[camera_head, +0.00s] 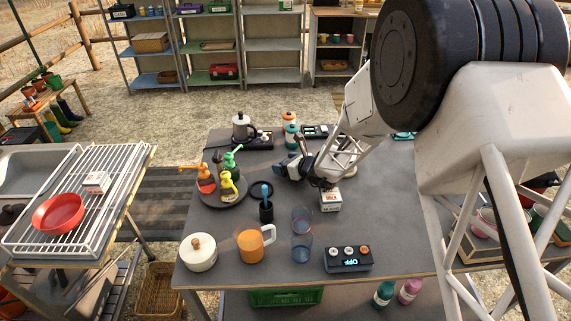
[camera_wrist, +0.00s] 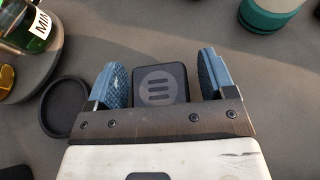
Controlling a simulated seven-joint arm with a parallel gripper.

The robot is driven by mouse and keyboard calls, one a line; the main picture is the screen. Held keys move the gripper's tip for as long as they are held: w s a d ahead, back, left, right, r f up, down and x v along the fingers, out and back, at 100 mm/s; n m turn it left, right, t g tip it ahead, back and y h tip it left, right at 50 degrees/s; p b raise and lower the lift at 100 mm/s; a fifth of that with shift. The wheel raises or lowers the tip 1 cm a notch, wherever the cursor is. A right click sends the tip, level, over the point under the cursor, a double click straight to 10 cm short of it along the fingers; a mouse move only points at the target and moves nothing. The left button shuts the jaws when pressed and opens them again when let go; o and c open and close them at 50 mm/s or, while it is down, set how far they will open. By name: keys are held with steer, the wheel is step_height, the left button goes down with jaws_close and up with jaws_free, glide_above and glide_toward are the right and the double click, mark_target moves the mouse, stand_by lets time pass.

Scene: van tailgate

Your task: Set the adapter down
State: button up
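The adapter, a dark flat square block with a round grey three-bar mark (camera_wrist: 160,86), lies between my gripper's blue fingers in the wrist view. My gripper (camera_wrist: 162,78) is open around it, with a narrow strip of grey showing on each side of the block. In the head view my gripper (camera_head: 288,166) is low over the middle of the grey table (camera_head: 225,225), right of the pump bottles. The adapter cannot be made out there. I cannot tell whether its underside rests fully on the table.
A round tray of pump bottles (camera_head: 222,190) and a black round dish (camera_wrist: 66,106) are at left. An orange mug (camera_head: 250,243), clear glass (camera_head: 301,246) and white pot (camera_head: 198,254) stand nearer.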

steer(key=shift+r, duration=0.1)
steer(key=shift+d+r, duration=0.1)
steer(key=shift+s+d+r, duration=0.25)
steer(key=shift+s+d, duration=0.2)
steer(key=v, duration=1)
steer(key=shift+s+d+r, duration=0.1)
steer(key=shift+s, duration=0.05)
steer(key=shift+r, duration=0.1)
